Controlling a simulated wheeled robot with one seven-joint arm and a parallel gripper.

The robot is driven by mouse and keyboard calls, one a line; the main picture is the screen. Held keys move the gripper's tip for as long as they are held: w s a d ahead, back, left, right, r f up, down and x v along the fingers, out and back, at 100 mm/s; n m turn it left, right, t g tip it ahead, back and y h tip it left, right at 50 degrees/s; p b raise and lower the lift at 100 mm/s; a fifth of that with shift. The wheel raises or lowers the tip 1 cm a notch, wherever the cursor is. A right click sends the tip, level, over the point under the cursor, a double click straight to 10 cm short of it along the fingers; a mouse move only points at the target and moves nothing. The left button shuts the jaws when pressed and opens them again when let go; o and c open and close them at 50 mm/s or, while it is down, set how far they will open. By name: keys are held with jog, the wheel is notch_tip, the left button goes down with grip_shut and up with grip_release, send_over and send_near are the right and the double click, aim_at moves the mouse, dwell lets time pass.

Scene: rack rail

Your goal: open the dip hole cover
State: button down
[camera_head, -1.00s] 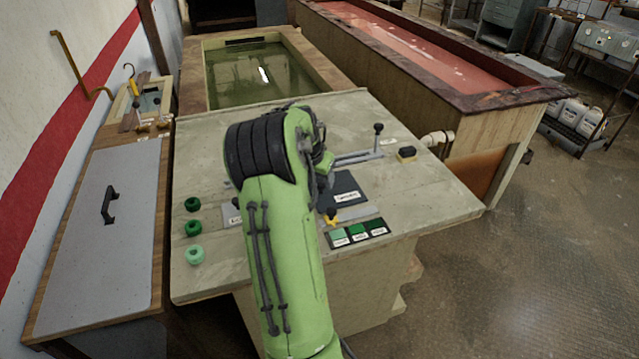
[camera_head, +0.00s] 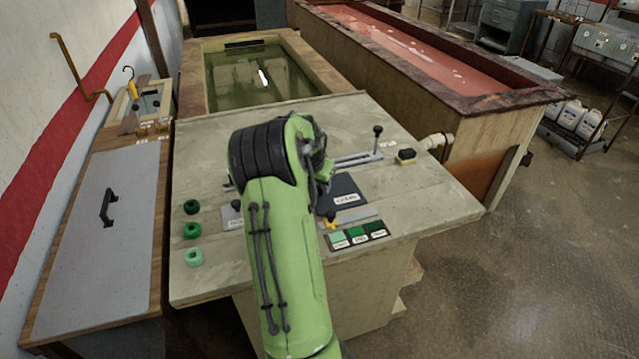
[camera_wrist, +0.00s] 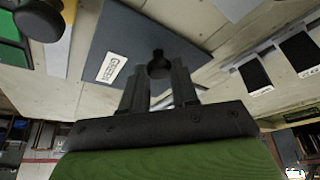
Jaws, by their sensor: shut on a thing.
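The dip hole cover appears to be the dark blue-grey plate (camera_head: 345,184) with a white label, lying on the pale worktop. In the wrist view the plate (camera_wrist: 112,38) fills the upper middle, its label reading "GREEN". A small black knob (camera_wrist: 159,66) stands on the plate, between the fingertips of my gripper (camera_wrist: 158,76). My gripper is shut on this knob. In the head view my green arm hides the gripper, the knob and the left part of the plate. Lifting of the plate cannot be told from these views.
A green bath (camera_head: 325,46) and a red bath (camera_head: 395,40) lie beyond. A grey lid (camera_head: 95,250) is at left.

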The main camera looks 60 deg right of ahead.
jog(key=s+d+p, duration=0.2)
jog(key=s+d, duration=0.6)
jog(key=shift+s+d+p, duration=0.15)
jog(key=shift+d+p, duration=0.05)
jog(key=shift+p, duration=0.1)
jog(key=c, duration=0.9)
grip_release()
jog(key=shift+o, duration=0.2)
jog(key=p+v, duration=0.1)
jog(key=v, duration=1.4)
jog(key=shift+a+r, duration=0.25)
jog(key=shift+r, duration=0.1)
